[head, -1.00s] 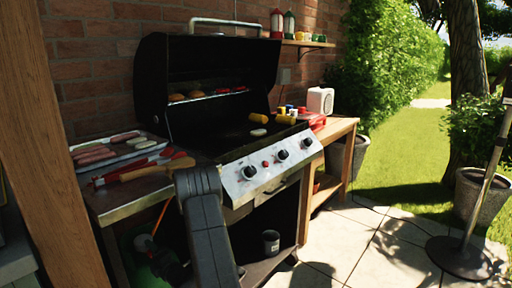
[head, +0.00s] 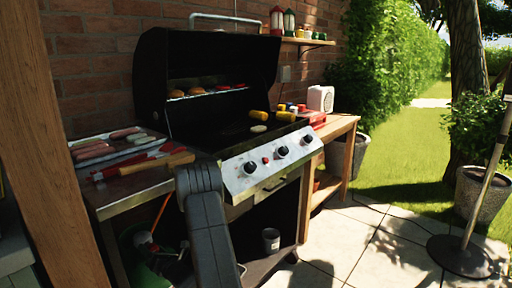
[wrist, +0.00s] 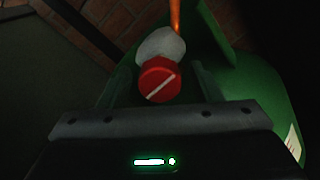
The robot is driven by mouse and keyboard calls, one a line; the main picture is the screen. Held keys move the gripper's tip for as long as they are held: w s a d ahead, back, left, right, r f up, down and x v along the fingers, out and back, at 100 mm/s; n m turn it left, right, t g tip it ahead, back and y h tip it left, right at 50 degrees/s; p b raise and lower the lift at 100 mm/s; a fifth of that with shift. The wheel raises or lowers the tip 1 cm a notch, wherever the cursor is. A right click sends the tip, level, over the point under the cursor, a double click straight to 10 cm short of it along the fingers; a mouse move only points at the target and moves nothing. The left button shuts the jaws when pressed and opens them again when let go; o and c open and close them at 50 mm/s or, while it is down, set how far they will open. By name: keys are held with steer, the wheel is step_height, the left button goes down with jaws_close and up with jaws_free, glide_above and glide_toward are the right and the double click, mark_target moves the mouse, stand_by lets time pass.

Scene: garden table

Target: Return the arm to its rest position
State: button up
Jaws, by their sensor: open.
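My gripper (wrist: 155,88) shows in the wrist view, its two dark fingers apart with clear space around a red knob (wrist: 160,80). The knob carries a white diagonal line and sits on a pale valve body (wrist: 162,46) atop a green gas bottle (wrist: 262,110). Whether a finger touches the knob I cannot tell. In the head view my arm reaches down in front of the grill, and its end is hard to make out. The green bottle (head: 150,268) stands in the shade under the grill's left shelf.
The grill (head: 250,165) stands open with corn and patties on it. A tray of sausages (head: 115,146) and wooden-handled tools (head: 155,164) lie on its left shelf. An orange hose (wrist: 175,15) rises from the valve. A dark cup (head: 271,241) stands on the lower shelf.

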steer(key=n, duration=0.7)
steer(key=shift+s+d, duration=0.4)
steer(key=shift+d, duration=0.15)
